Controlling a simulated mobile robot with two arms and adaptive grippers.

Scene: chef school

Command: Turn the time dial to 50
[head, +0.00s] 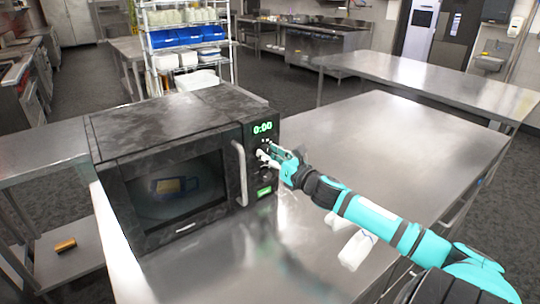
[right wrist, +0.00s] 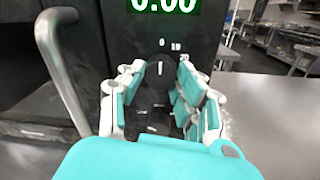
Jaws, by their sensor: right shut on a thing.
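A black microwave (head: 172,117) stands on a steel table, its door closed and a mug-like object visible dimly through the window. Its green display (head: 263,127) reads 0:00, and the display also shows in the right wrist view (right wrist: 166,5). Below it is the dark time dial (right wrist: 159,76), with labels 0 and 10 above it. A white mark on the dial points up near the 0. My right gripper (head: 266,155) is shut on the dial, fingers on both sides, seen also in the right wrist view (right wrist: 155,98). The dial's lower part is partly hidden. My left gripper is out of view.
The vertical door handle (head: 241,173) is just left of my right gripper. A green-lit button (head: 264,191) sits below. A shelf rack (head: 187,45) with blue bins stands behind.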

